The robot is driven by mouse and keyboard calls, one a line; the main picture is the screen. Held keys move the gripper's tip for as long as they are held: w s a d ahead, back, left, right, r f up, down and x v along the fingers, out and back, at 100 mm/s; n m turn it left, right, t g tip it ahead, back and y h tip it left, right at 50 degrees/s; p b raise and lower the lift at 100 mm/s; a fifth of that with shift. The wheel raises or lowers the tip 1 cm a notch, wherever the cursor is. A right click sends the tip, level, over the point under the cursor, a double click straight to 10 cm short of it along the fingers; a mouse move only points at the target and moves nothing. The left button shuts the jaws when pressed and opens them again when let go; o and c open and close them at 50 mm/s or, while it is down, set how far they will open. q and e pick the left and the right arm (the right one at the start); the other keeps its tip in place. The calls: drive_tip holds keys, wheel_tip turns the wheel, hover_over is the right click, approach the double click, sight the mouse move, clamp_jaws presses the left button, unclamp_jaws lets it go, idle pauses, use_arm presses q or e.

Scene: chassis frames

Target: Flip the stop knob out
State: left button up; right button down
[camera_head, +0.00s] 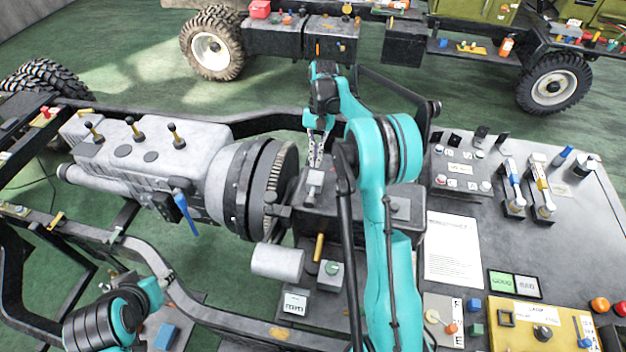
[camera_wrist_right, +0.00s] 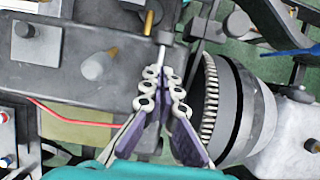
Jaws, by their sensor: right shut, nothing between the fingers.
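A small grey T-shaped piece (camera_head: 314,181) stands on the dark box beside the toothed flywheel in the head view; it may be the stop knob, but no label shows. My right gripper (camera_head: 316,160) points down just above it. In the right wrist view the gripper's (camera_wrist_right: 162,82) fingertips are together with nothing between them. A thin pale rod (camera_wrist_right: 162,50) shows just beyond the tips; I cannot tell if they touch it.
The grey gearbox with its flywheel (camera_head: 275,185) stands left of the gripper. A bench (camera_head: 590,225) with switches and a paper sheet (camera_head: 452,250) is on the right.

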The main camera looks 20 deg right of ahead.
sight(309, 202)
drive_tip(key=b+x, duration=0.1)
drive_tip(key=x, duration=0.8)
drive_tip(key=shift+a+f+b, duration=0.1)
drive_tip(key=shift+f+b, duration=0.2)
drive_tip(key=shift+f, duration=0.15)
drive_tip(key=s+a, duration=0.2)
drive_tip(key=s, duration=0.1)
drive_tip(key=shift+s+a+b, duration=0.15)
drive_tip(key=shift+a+b, duration=0.15)
drive_tip(key=shift+d, duration=0.1)
